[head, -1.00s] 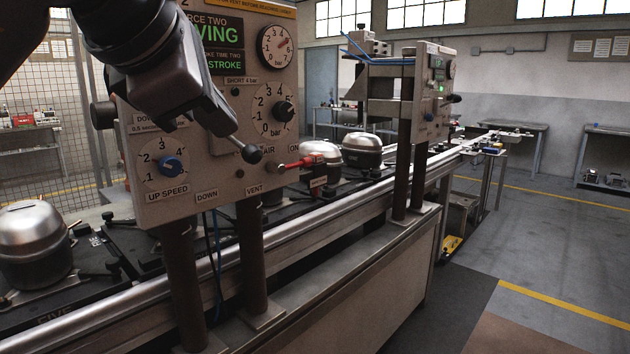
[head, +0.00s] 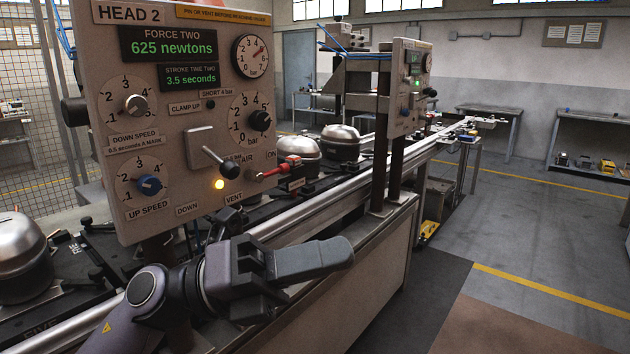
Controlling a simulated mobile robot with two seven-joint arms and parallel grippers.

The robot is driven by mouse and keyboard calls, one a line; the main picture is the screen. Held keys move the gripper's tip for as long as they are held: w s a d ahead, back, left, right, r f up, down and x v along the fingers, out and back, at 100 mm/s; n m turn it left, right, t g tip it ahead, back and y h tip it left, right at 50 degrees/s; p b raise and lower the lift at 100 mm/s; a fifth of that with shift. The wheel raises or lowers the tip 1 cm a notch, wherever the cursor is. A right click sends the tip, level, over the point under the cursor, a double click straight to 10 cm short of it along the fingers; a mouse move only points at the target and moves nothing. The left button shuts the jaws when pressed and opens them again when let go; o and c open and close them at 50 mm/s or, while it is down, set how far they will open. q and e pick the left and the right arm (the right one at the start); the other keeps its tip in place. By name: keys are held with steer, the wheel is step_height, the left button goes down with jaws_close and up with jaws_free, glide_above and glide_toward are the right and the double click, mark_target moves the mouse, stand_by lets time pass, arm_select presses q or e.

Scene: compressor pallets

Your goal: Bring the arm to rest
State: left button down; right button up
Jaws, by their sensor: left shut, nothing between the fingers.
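My left gripper (head: 335,254) is in the lower middle of the head view, below the Head 2 control panel (head: 173,192). Its fingers are shut with nothing between them and point to the right, apart from the panel, in front of the conveyor's side. The panel's black-knobbed lever (head: 229,168) stands free of the gripper. The force display (head: 171,43) reads 625 newtons, and the stroke time display (head: 189,77) reads 3.5 seconds. An amber lamp (head: 219,184) is lit. My right gripper is not in view.
Silver-domed compressors (head: 341,142) sit on pallets along the conveyor rail (head: 305,210). A red-handled valve (head: 272,171) juts from the panel's right side. A second panel (head: 408,88) stands farther along. The floor (head: 510,235) on the right is clear.

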arm_select(q)
steer(key=w+a+f+n+t+y+p, duration=0.15)
steer(key=a+f+n+t+y, duration=0.25)
steer(key=f+n+t, duration=0.45)
steer(key=w+a+f+n+t+y+p, duration=0.1)
steer(key=w+a+f+n+t+y, duration=0.3)
steer(key=n, duration=0.8)
steer(key=w+a+f+n+t+y+p, duration=0.1)
steer(key=a+f+n+t+y, duration=0.35)
steer(key=n+t, duration=0.4)
steer(key=s+a+f+n+g+y+p, duration=0.1)
steer(key=s+a+f+n+g+y, duration=0.2)
steer(key=s+f, duration=0.5)
steer(key=s+a+f+n+g+y+p, duration=0.1)
steer(key=s+a+f+n+g+y, duration=0.3)
steer(key=s+f+n, duration=0.5)
step_height(320, 180, down, 7)
steer(key=a+g, duration=0.1)
steer(key=g, duration=0.1)
steer(key=shift+s+a+g, duration=0.15)
steer(key=shift+a+g, duration=0.15)
steer(key=shift+g, duration=0.1)
steer(key=shift+r, duration=0.15)
